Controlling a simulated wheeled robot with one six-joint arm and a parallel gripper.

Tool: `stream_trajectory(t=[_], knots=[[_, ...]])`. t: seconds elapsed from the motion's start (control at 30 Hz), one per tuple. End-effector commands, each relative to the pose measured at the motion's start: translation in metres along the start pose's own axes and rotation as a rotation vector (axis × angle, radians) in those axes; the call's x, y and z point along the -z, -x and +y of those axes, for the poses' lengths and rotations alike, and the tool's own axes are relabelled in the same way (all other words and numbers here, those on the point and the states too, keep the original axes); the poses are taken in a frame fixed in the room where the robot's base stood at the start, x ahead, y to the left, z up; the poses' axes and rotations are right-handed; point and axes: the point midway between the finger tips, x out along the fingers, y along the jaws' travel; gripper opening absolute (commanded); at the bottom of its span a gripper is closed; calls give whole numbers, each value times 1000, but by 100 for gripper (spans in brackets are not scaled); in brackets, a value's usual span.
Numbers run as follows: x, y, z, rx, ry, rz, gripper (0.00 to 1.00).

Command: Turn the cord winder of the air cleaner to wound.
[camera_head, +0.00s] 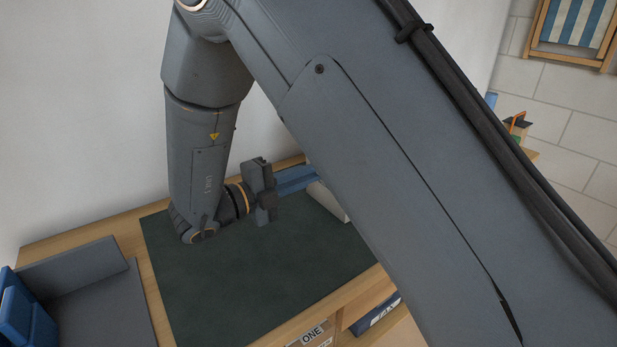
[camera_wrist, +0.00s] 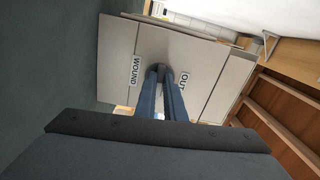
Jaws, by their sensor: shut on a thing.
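The air cleaner is a pale grey box; in the wrist view its panel (camera_wrist: 207,62) fills the upper middle, and in the camera_head view only a pale corner (camera_head: 328,201) shows beside my arm. Its panel has a WOUND label (camera_wrist: 136,71) on the left and an OUT label (camera_wrist: 183,79) on the right. The dark cord winder (camera_wrist: 169,68) sits between the labels. My gripper's blue fingers (camera_wrist: 161,82) are shut on it, and they also show from the side in the camera_head view (camera_head: 296,179). The fingers partly hide the winder, so I cannot tell its setting.
A dark green mat (camera_head: 220,275) covers the middle of the wooden bench and is mostly clear. A grey angled holder (camera_head: 95,300) and a blue object (camera_head: 20,315) are at the left. A ONE label (camera_head: 313,334) is on the bench front. My arm hides much of the right side.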

Motion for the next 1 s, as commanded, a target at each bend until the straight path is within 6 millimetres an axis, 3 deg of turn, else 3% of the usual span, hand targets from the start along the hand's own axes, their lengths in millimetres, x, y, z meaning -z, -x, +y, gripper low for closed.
stream_trajectory(t=[1.0], knots=[[1,0,2,-1,-964,1,0]])
